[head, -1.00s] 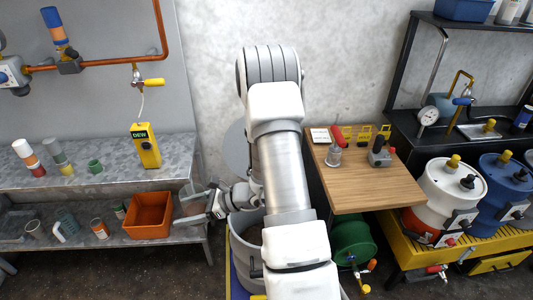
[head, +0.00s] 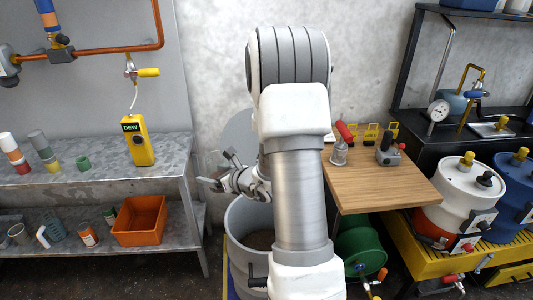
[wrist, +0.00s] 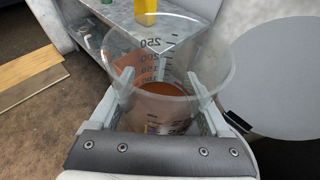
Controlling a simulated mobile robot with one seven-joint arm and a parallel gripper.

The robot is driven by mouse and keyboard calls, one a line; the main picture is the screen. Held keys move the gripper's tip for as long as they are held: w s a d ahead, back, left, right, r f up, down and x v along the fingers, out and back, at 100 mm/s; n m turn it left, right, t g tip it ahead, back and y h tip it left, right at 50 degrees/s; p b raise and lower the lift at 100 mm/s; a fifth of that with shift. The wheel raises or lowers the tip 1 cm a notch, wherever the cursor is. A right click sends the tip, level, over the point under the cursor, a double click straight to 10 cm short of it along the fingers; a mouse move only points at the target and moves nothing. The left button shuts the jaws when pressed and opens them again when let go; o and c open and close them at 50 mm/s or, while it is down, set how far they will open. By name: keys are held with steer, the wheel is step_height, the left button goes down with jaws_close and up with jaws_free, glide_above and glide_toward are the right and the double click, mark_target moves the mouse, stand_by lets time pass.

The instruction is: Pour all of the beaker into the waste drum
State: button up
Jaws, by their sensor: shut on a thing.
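My gripper (head: 222,170) is shut on a clear beaker, with one finger on each side of it in the wrist view. The beaker (wrist: 168,58) has dark graduation marks and looks roughly upright; a brown-orange content shows low inside it. In the head view the beaker is faint and hard to make out. The waste drum (head: 236,252) appears to be the open grey drum on the floor, partly hidden behind my arm, with brown matter inside. My gripper is above and slightly left of its rim.
A metal bench (head: 100,178) with an orange bin (head: 140,220) on its lower shelf stands at left. A wooden table (head: 385,185) is right of my arm. A grey disc (wrist: 285,85) is at right in the wrist view.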

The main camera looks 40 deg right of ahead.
steer(key=shift+s+d+f+m+h+b, duration=0.1)
steer(key=shift+d+f+m+h+b, duration=0.05)
steer(key=shift+d+m+h+b, duration=0.9)
steer(key=shift+s+d+f+m+h+b, duration=0.1)
steer(key=shift+d+m+h+b, duration=0.5)
steer(key=shift+d, duration=0.75)
steer(key=shift+r, duration=0.1)
steer(key=d+r+m+y+p, duration=0.1)
steer(key=m+p, duration=0.1)
steer(key=p, duration=0.4)
steer(key=r+m+y+p, duration=0.1)
steer(key=r+y+p, duration=0.1)
steer(key=p, duration=0.4)
steer(key=d+r+m+y+p, duration=0.1)
steer(key=m+p, duration=0.1)
steer(key=p, duration=0.4)
steer(key=shift+d+r+m+p, duration=0.15)
steer(key=shift+d+m+p, duration=0.15)
steer(key=shift+m+p, duration=0.05)
steer(key=shift+a+r+m+y+p, duration=0.1)
steer(key=shift+r+m+y+p, duration=0.25)
steer(key=shift+p, duration=0.25)
steer(key=shift+a+r+m+t+y+p, duration=0.2)
steer(key=shift+r+m+t+y+p, duration=0.2)
steer(key=shift+r+m+y+p, duration=0.9)
steer(key=shift+d+r+m+p, duration=0.75)
steer(key=shift+m+p, duration=0.2)
steer(key=shift+p, duration=0.2)
